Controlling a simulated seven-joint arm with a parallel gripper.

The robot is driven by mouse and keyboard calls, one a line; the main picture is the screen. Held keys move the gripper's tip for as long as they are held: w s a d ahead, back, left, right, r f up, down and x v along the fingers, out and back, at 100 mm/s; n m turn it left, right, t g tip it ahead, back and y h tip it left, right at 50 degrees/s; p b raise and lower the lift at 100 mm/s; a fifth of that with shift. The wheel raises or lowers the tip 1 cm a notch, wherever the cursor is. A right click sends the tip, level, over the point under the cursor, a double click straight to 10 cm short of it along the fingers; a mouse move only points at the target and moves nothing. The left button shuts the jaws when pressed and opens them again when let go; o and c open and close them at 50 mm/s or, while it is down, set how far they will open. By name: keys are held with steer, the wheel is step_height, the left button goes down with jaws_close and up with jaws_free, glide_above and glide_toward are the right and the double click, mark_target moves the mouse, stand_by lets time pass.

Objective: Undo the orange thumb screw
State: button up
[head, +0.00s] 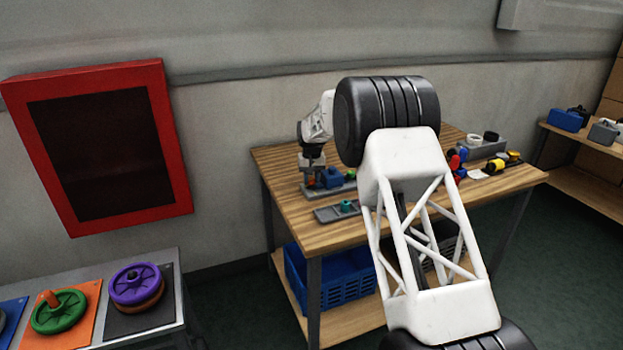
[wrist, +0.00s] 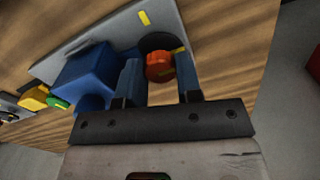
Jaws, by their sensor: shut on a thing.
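The orange thumb screw (wrist: 158,66) sits between the two fingers of my gripper (wrist: 160,75) in the wrist view. It stands at a round black base on a grey plate (wrist: 90,38). The jaws are shut on the screw. A yellow mark lies on the dark base just beyond it. A blue block (wrist: 88,75) is on the same plate, close beside the left finger. In the head view my gripper (head: 312,172) points down at the left part of the wooden table, over the plate (head: 340,188). The screw is small and hard to make out there.
A green knob (wrist: 56,102) and a yellow part (wrist: 34,97) lie left of the blue block. In the head view, a grey tray with a teal part (head: 346,206) is in front of the plate. Several coloured parts and a grey holder (head: 484,148) stand at the table's right.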

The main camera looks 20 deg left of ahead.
mark_target(312, 179)
steer(key=o, duration=0.9)
steer(key=shift+o, duration=0.2)
steer(key=shift+r, duration=3.85)
